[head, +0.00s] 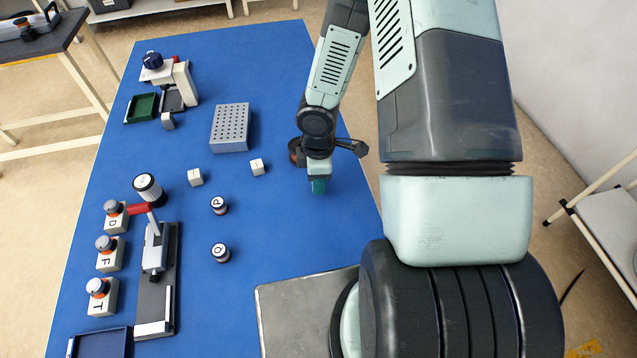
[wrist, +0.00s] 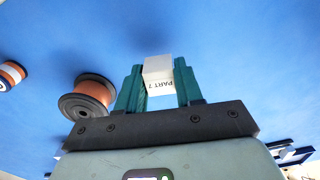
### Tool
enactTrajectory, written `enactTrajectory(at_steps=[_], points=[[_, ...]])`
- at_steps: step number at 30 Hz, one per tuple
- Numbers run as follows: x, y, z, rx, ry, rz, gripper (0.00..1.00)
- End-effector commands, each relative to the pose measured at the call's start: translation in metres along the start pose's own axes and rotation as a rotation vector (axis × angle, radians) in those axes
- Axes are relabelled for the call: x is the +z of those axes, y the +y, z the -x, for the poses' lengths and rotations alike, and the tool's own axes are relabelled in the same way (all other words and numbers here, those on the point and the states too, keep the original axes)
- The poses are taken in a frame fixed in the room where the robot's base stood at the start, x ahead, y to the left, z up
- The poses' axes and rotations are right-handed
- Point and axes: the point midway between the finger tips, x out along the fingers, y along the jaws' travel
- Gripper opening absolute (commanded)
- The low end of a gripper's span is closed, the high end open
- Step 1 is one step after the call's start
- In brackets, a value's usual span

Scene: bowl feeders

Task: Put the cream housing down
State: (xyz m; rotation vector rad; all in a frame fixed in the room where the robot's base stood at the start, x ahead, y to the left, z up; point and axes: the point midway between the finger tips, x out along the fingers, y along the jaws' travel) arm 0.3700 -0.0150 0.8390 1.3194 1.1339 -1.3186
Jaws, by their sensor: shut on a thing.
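My gripper (head: 319,187) is over the right part of the blue table in the head view, fingers pointing down. In the wrist view my gripper (wrist: 159,88) has its two teal fingers shut on the cream housing (wrist: 157,68), a small pale block with "PART" lettering on one side. The housing is hidden behind the fingers in the head view. Blue table top shows beyond it; I cannot tell how high above the table it is.
An orange-wound spool (wrist: 92,97) stands close beside my gripper. A grey perforated block (head: 231,128) stands farther back. The blue surface around my gripper is mostly clear.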

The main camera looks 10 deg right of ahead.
Motion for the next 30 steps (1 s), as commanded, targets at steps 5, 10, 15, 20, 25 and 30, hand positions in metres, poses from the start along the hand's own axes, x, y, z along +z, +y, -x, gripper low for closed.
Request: enactTrajectory(at_steps=[5, 10, 15, 20, 25, 30], points=[[0.001, 0.002, 0.04, 0.005, 0.001, -0.006, 0.06], [0.001, 0.001, 0.065, 0.003, 0.001, -0.002, 0.06], [-0.001, 0.003, 0.075, 0.001, 0.0, 0.0, 0.06], [-0.015, 0.031, 0.075, 0.002, 0.004, 0.015, 0.06], [-0.053, 0.088, 0.08, 0.003, 0.005, 0.048, 0.06], [-0.106, 0.139, 0.09, 0.0, 0.005, 0.083, 0.06]])
